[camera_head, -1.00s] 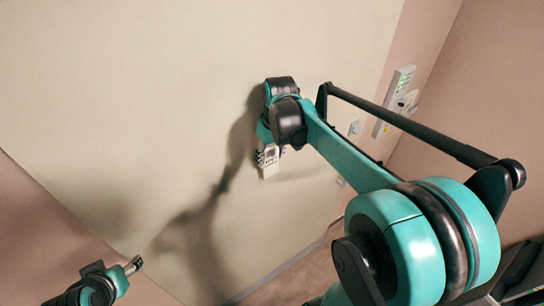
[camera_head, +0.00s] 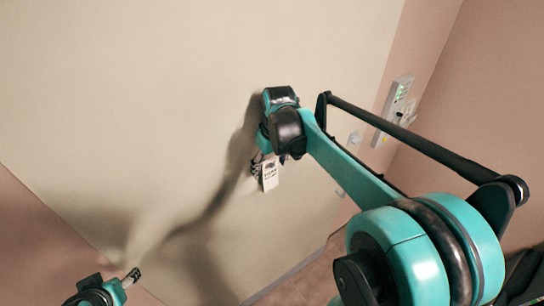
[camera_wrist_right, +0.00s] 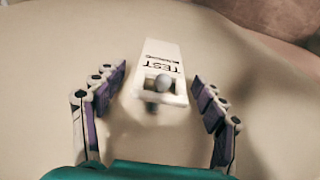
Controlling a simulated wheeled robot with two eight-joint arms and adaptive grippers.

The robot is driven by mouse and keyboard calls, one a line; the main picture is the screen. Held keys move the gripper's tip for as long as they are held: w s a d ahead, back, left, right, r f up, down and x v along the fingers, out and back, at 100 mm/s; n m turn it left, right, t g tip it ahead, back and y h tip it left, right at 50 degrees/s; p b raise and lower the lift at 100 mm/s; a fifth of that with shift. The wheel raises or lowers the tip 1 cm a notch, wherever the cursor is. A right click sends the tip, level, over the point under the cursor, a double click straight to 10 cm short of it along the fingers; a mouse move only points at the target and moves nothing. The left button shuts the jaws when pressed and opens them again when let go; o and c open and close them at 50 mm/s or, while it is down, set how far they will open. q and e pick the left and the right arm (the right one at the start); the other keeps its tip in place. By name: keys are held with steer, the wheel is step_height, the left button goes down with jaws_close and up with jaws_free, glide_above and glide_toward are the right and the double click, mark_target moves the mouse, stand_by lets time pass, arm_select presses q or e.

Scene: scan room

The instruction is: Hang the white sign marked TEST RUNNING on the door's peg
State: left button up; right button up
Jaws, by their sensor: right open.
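The white sign (camera_head: 270,176) is on the large pale door (camera_head: 150,110), just below my right gripper (camera_head: 264,160) in the head view. In the right wrist view the sign (camera_wrist_right: 162,60) shows the word TEST and a slot. The rounded grey knob of the peg (camera_wrist_right: 163,82) shows in the slot, so the sign appears to hang on it. My right gripper (camera_wrist_right: 159,77) is open, with one finger on each side of the sign and gaps between. My left gripper (camera_head: 132,276) is at the lower left, away from the sign; its jaw state is unclear.
A wall panel with green lights (camera_head: 397,95) is on the pink wall to the right. A small plate (camera_head: 355,137) is left of it. The door around the sign is bare.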

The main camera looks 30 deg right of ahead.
steer(key=r, duration=0.3)
steer(key=s+r, duration=0.1)
steer(key=r, duration=0.7)
steer(key=shift+s+r, duration=0.15)
steer(key=shift+s, duration=0.25)
steer(key=s+a+f+t, duration=0.5)
steer(key=s+a+f, duration=0.55)
steer(key=f, duration=0.35)
step_height(320, 180, down, 34)
steer(key=b, duration=3.5)
steer(key=shift+w+m, duration=0.2)
steer(key=shift+m, duration=0.2)
steer(key=shift+f, duration=0.1)
